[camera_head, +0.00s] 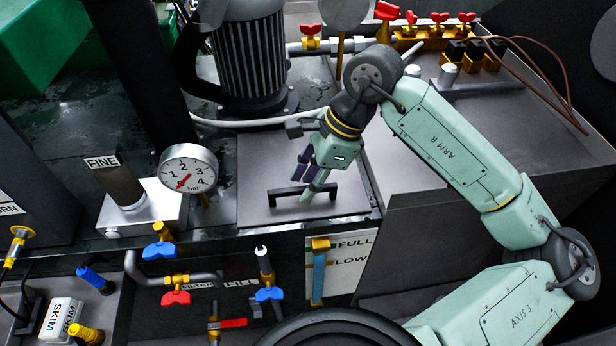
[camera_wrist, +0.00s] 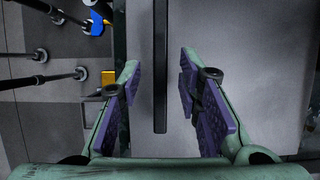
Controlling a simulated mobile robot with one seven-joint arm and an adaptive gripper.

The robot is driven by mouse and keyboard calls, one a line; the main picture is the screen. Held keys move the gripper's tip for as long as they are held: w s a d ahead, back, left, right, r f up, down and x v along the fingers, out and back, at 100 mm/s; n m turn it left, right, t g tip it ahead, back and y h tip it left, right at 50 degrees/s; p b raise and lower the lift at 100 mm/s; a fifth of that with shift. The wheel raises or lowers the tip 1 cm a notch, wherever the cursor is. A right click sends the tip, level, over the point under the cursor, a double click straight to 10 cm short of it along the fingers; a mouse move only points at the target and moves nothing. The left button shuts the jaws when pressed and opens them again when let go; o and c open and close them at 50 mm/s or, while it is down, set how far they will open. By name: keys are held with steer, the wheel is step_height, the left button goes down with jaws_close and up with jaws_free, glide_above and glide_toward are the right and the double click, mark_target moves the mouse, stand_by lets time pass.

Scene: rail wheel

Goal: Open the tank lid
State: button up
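The tank lid (camera_head: 262,165) is a flat grey plate lying level in the middle of the head view, with a black bar handle (camera_head: 287,193) near its front edge. The lid looks shut. My gripper (camera_head: 306,184) points down at the handle's right part. In the wrist view the handle (camera_wrist: 160,75) runs between the two separated purple-padded fingers of my gripper (camera_wrist: 160,88). The fingers are open, with a visible gap on both sides of the bar. I cannot tell how far the fingertips reach down beside it.
A pressure gauge (camera_head: 188,169) and a FINE filter block (camera_head: 130,210) stand left of the lid. A ribbed motor (camera_head: 250,60) stands behind it. Blue and red valves (camera_head: 176,297) and pipes sit in front. A level gauge (camera_head: 319,270) is below the front edge.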

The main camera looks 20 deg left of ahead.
steer(key=shift+c, duration=0.2)
jaws_close()
stand_by(0.7)
